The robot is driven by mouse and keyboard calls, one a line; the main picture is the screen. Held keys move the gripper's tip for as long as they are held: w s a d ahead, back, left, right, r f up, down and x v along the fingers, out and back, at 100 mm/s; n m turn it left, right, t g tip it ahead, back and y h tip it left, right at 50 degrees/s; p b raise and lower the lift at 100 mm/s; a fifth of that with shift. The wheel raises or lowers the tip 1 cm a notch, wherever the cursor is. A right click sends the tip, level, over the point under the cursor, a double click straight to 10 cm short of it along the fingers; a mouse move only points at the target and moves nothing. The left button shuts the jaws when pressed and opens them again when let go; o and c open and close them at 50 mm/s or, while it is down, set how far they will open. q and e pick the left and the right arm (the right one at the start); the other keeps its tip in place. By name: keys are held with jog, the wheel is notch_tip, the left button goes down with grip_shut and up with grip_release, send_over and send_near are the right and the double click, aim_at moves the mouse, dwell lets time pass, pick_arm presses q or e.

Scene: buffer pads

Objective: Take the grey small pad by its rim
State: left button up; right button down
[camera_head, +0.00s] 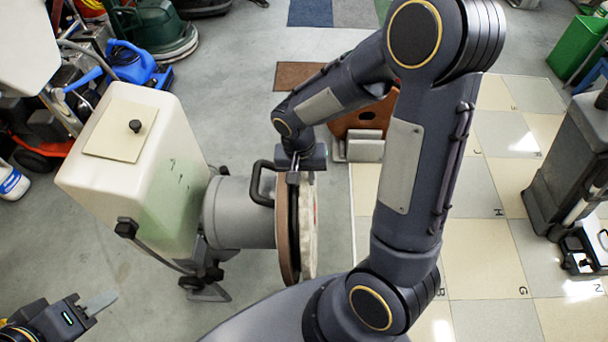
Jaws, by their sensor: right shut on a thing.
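The grey small pad (309,236) is a pale, speckled disc seen nearly edge-on. It stands upright at the right face of the floor machine's round head (240,212), beside a brown disc (286,240). My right gripper (293,175) reaches down from above to the top of the discs and is shut on the pad's upper rim; the fingertips are small and partly hidden, so the exact contact is hard to see. My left gripper (98,302) is at the bottom left, far from the pad; its finger opening cannot be made out.
The machine's cream tank (150,150) stands left of the head. A brown holder (362,120) with a grey block (365,150) is behind my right arm. A dark cart (575,160) stands at the right. Tiled floor (485,255) between is clear.

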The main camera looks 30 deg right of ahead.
jog(key=s+d, duration=0.4)
jog(key=d, duration=0.2)
jog(key=shift+d+r+p, duration=0.2)
jog(key=shift+r+p, duration=0.2)
jog(key=shift+r, duration=0.05)
dwell(0.7)
